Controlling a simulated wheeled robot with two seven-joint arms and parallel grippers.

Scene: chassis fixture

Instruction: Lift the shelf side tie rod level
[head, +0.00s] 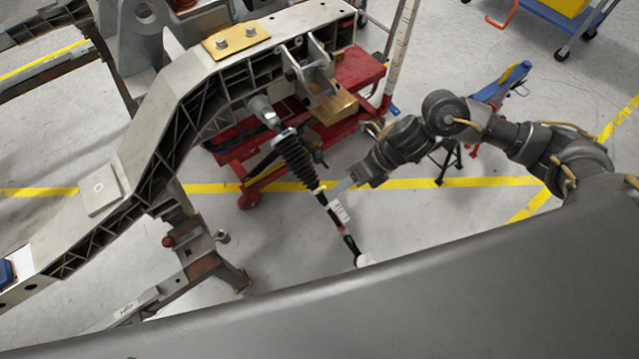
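The tie rod (299,162) has a black ribbed boot and a thin dark shaft with a white label. Its upper end meets a grey metal fitting (263,111) at the chassis frame (150,140). From there it slants down and right to a pale end (364,260) near my body. My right gripper (340,188) comes in from the right, with its fingertips at the shaft just below the boot. I cannot tell whether the fingers touch or close around the shaft. My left gripper is not in view.
A red wheeled cart (352,70) stands under and behind the frame. A blue stand (497,88) and a blue trolley (572,18) are at the upper right. A rusty support leg (205,250) stands at lower left. Grey floor with yellow lines is open around the rod's lower end.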

